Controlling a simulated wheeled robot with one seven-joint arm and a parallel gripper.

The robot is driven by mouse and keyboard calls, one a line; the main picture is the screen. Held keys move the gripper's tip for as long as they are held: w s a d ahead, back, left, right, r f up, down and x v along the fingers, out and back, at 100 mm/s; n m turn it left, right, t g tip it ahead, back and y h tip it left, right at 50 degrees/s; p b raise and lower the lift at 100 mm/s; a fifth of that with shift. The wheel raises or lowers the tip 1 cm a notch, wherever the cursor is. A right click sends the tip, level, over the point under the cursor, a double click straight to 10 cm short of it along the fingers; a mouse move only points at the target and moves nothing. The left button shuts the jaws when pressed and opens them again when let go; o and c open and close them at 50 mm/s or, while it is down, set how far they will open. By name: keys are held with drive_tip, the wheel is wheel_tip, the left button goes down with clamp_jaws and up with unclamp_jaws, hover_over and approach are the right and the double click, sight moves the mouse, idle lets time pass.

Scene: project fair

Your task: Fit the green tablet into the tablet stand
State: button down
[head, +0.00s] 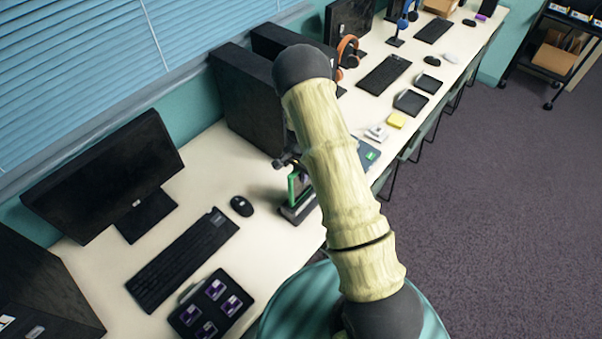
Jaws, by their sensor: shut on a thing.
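The green tablet (292,188) stands on edge in the head view, just left of my pale arm, which hides part of it. My gripper (291,172) is shut on its upper part from above; the fingers are small and partly hidden. The dark tablet stand (298,210) is on the desk directly under the tablet. The tablet's lower edge appears to be at the stand, but I cannot tell whether it sits in the slot or just above it.
On the white desk (262,262), a black mouse (241,206), a keyboard (184,260) and a tray with purple pieces (211,303) lie left of and below the stand. A black computer tower (246,100) stands behind. A flat dark device (367,152) lies right of my arm.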

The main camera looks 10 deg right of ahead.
drive_tip(key=shift+f+b, duration=0.55)
drive_tip(key=shift+f, duration=0.3)
idle(0.3)
drive_tip(key=shift+f+b, duration=0.5)
drive_tip(key=shift+f, duration=0.4)
idle(0.4)
drive_tip(key=shift+f+b, duration=0.3)
drive_tip(key=shift+b, duration=0.15)
drive_tip(key=shift+f, duration=0.1)
drive_tip(key=c, duration=1.2)
unclamp_jaws()
drive_tip(key=shift+c, duration=0.2)
